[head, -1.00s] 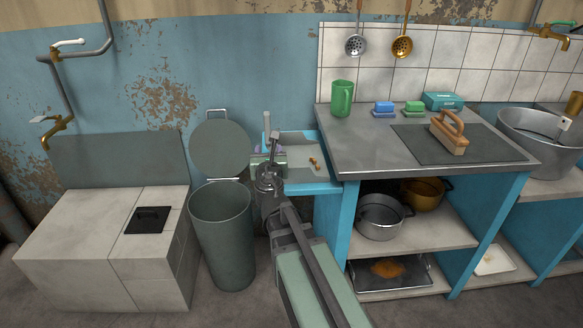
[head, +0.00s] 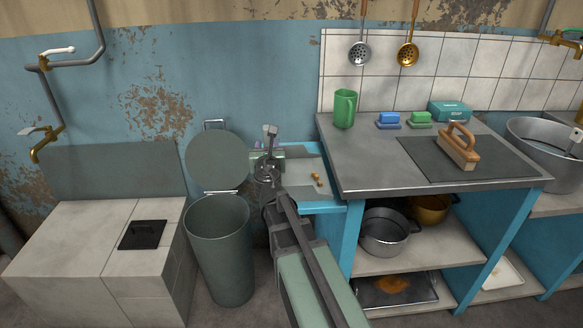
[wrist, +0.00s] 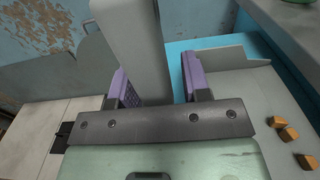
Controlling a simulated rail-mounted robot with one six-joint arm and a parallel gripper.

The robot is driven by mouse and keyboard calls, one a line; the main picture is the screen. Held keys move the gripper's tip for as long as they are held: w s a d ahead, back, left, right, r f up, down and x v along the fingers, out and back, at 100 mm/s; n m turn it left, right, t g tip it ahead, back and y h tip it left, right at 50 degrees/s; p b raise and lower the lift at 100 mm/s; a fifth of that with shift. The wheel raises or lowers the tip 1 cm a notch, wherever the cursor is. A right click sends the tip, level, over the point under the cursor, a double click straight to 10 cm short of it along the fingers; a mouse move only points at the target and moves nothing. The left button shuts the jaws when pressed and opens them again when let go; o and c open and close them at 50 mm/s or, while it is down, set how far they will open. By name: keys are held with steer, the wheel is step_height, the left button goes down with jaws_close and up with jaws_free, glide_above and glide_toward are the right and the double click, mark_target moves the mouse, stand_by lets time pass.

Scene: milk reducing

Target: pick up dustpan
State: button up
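A grey dustpan (head: 308,168) lies on the blue-edged surface left of the counter, with a few small orange-brown pieces on it. In the wrist view its grey pan (wrist: 240,95) is at the right. A long grey bar (wrist: 145,45), which looks like its handle, rises between the purple fingers of my gripper (wrist: 156,88). A blue gap shows between the bar and the right finger, so the gripper looks open around or just over the bar. In the head view my gripper (head: 268,150) is at the pan's left side, and my arm hides part of it.
A grey bin (head: 222,245) with its lid raised stands left of my arm. A counter (head: 365,165) with a green mug (head: 344,108) and a wooden-handled brush (head: 459,148) is close on the right. Pots (head: 384,232) sit on the shelf below.

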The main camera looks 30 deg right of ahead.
jaws_close()
steer(key=shift+r, duration=0.1)
